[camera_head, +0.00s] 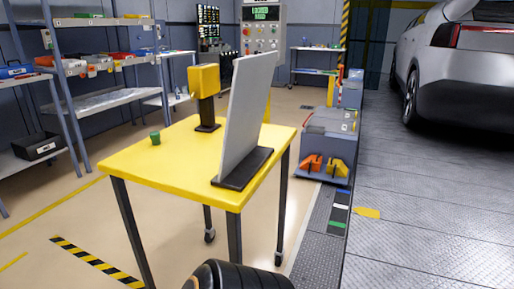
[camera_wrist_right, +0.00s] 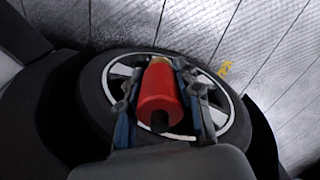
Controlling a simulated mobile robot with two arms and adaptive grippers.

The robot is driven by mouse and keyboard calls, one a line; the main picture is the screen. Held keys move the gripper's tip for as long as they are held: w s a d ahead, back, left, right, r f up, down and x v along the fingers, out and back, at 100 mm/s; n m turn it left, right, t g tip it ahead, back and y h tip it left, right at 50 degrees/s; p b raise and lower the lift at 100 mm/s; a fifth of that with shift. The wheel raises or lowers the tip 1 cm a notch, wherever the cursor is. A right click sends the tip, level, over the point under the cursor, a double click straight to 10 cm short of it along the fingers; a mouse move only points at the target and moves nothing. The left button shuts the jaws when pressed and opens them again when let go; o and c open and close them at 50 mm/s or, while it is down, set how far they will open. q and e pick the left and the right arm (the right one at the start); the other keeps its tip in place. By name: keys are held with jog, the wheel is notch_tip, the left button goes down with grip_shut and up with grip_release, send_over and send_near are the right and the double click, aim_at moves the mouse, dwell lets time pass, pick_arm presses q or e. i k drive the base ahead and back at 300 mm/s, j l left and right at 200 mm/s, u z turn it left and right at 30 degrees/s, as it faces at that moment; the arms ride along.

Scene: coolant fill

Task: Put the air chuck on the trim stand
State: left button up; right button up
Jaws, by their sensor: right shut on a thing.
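My right gripper (camera_wrist_right: 160,75) is shut on a red cylinder with a brass-coloured far end and a dark near tip, seemingly the air chuck (camera_wrist_right: 160,92). It is held in front of a wheel with a black tyre (camera_wrist_right: 85,100). In the head view a yellow-topped table (camera_head: 185,168) carries an upright grey panel (camera_head: 243,110) in a black base (camera_head: 240,172). A yellow box (camera_head: 204,80) on a short black post stands behind it. I cannot tell which of these is the trim stand. Neither gripper shows in the head view.
A small green cup (camera_head: 155,138) stands on the yellow table. A grey cart (camera_head: 328,145) with orange and yellow chocks is behind the table. Shelves (camera_head: 105,100) line the left; a silver car (camera_head: 455,65) stands at right.

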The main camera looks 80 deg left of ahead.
aim_at(140, 158)
jog(key=l+u, duration=0.1)
jog(key=u, duration=1.5)
